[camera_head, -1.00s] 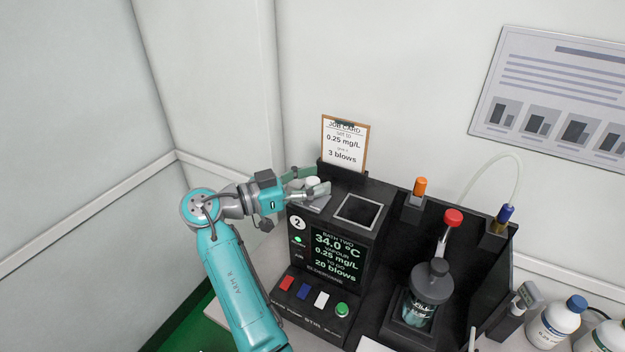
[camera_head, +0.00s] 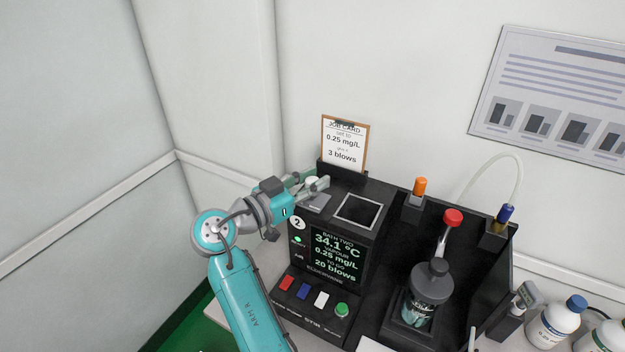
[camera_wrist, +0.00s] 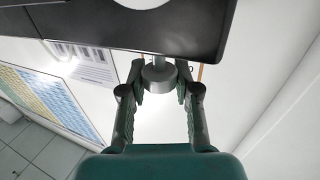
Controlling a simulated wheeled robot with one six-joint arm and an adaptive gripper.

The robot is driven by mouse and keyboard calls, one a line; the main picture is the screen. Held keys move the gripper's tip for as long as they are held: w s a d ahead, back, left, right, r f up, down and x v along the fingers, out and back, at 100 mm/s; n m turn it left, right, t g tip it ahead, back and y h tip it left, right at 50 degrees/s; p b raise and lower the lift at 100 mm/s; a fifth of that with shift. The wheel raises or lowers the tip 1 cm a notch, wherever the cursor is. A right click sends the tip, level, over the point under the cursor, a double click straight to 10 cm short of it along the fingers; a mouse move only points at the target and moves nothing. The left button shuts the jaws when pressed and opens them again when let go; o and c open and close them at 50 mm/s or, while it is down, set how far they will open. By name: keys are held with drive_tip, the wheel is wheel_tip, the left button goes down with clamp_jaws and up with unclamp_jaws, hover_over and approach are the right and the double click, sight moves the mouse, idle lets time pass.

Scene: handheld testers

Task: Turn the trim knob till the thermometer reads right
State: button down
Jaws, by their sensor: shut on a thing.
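The trim knob is a small grey cylinder (camera_wrist: 158,73) on a thin stem, seen between the fingers in the wrist view. My gripper (camera_wrist: 160,84) is shut on it, one finger on each side. In the head view my gripper (camera_head: 316,187) reaches in from the left at the top left of the black bath unit (camera_head: 376,205); the fingers mostly hide the knob there. The unit's screen (camera_head: 338,256) reads bath two, 34.1 °C, vapour 0.25 mg/L and 20 blows. A small grey device with a display (camera_head: 528,295) stands at the right; its reading is too small to make out.
A job card (camera_head: 345,145) stands behind the unit. A lidded jar with a red-topped stem (camera_head: 432,283) sits right of the screen. Red, blue, white and green buttons (camera_head: 341,310) line the front. White bottles (camera_head: 555,325) stand at far right.

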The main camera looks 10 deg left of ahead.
drive_tip(key=n+t+y, duration=0.2)
drive_tip(key=n+y, duration=0.1)
drive_tip(key=y, duration=0.2)
drive_tip(key=n+t+y, duration=0.2)
drive_tip(key=n+y, duration=0.2)
drive_tip(key=y, duration=0.1)
drive_tip(key=shift+d, duration=0.1)
drive_tip(key=n+y, duration=0.4)
drive_tip(key=y, duration=0.2)
drive_tip(key=shift+n+g+y, duration=0.9)
drive_tip(key=shift+n+y, duration=0.5)
drive_tip(key=shift+y, duration=1)
drive_tip(key=c, duration=0.8)
unclamp_jaws()
drive_tip(key=v, duration=1.2)
